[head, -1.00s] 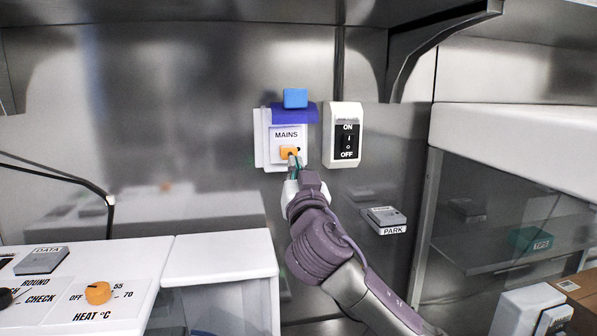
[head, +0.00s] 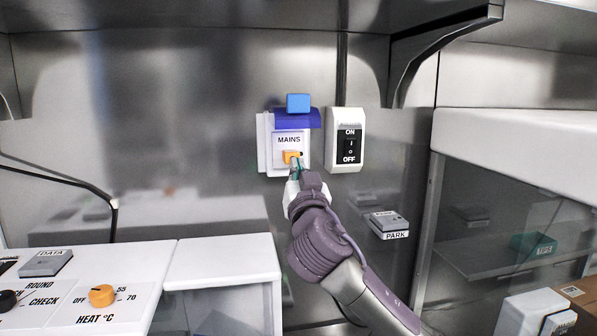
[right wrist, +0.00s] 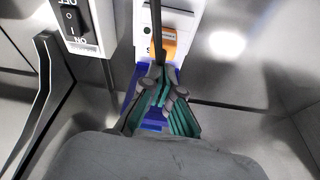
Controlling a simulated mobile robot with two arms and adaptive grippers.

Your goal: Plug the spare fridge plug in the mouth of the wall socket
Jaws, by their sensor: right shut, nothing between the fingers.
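The wall socket (head: 264,143) is a white unit marked MAINS, with a dark blue flap (head: 297,118) raised above its face. An orange plug (head: 288,156) sits at the mouth in its lower face; how deep it sits cannot be told. It also shows in the right wrist view (right wrist: 170,42), partly hidden by a dark strip. My right gripper (head: 296,164) is shut and empty, its tips just in front of the plug's lower right. Whether the tips touch the plug cannot be told. My left gripper is out of view.
An ON/OFF switch (head: 346,140) is right of the socket. A grey block (head: 388,221) rests on the PARK holder. A bench with an orange heat knob (head: 102,295) stands at lower left. A shelf bracket (head: 420,55) overhangs at upper right. A black cable (head: 100,195) hangs left.

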